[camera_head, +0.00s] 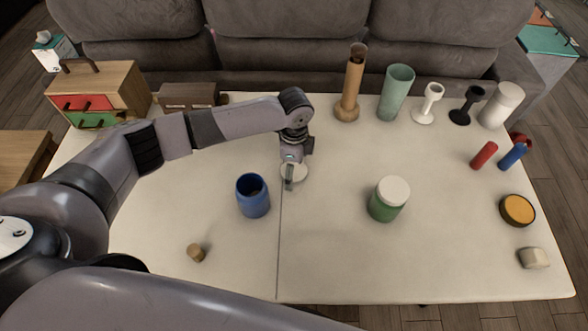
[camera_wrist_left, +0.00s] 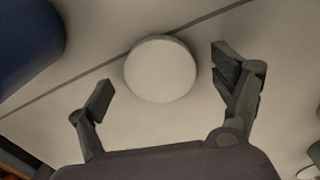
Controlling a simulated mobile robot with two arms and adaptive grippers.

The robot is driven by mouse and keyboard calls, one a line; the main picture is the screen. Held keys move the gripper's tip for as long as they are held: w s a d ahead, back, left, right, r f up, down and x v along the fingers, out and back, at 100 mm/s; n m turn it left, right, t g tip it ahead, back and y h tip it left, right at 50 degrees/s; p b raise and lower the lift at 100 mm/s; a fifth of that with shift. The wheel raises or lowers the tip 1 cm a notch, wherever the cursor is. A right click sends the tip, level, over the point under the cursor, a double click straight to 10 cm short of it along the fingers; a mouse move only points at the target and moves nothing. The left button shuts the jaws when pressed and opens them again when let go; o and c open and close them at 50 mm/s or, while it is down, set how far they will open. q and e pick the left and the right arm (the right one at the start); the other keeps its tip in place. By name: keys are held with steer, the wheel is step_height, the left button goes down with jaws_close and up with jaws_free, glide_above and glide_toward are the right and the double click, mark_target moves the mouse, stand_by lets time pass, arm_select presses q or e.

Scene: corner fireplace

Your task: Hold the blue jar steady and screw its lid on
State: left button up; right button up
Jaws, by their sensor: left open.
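The blue jar (camera_head: 253,197) stands upright and open-topped on the white table, left of the table's seam. Its side also shows at the upper left of the left wrist view (camera_wrist_left: 24,42). A round white lid (camera_head: 299,171) lies flat on the table to the right of and behind the jar. In the left wrist view the lid (camera_wrist_left: 160,69) lies between the two spread fingers, apart from both. My left gripper (camera_head: 289,178) is open and empty above the lid, partly covering it in the head view. My right gripper does not show.
A green jar with a white lid (camera_head: 390,199) stands to the right. A small wooden piece (camera_head: 196,252) lies at front left. Tall vases, cups and small cylinders line the back right. A toy drawer chest (camera_head: 98,94) stands back left. The front middle of the white table (camera_head: 330,265) is clear.

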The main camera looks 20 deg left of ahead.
arm_select(q)
steer(key=shift+c, duration=0.3)
steer(key=c, duration=0.8)
steer(key=shift+r, duration=0.1)
step_height(320, 180, up, 20)
steer(key=shift+b, duration=0.3)
